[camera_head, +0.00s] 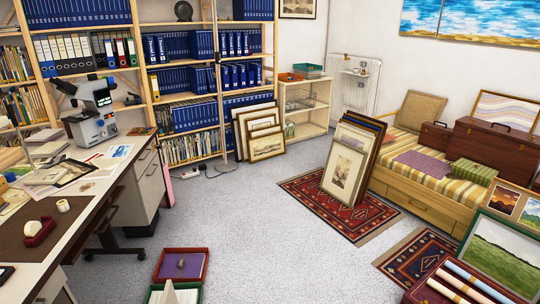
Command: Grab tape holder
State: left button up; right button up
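A dark red tape holder (40,236) with a white roll in it sits on the brown desk mat (22,250) at the left of the head view. The mat lies on the long desk (75,232). A small separate whitish roll (63,205) stands just behind the holder, apart from it. Neither of my grippers shows in the head view.
A microscope (92,115), papers and an open book or frame (74,172) crowd the desk's far part. A dark chair (112,235) is tucked at the desk's open side. Trays (181,266) lie on the floor. The grey floor (250,215) in the middle is clear.

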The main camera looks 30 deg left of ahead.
aim_at(35, 231)
jog(key=k+j+z, duration=0.15)
jog(key=z, duration=0.25)
jog(key=k+j+z, duration=0.2)
jog(key=z, duration=0.15)
jog(key=k+z, duration=0.2)
jog(key=z, duration=0.2)
jog(key=k+j+z, duration=0.1)
jog(key=k+z, duration=0.25)
jog(key=k+j+z, duration=0.15)
jog(key=k, duration=0.75)
jog(key=k+l+u, duration=0.2)
jog(key=k+u, duration=0.9)
jog(key=i+l, duration=0.05)
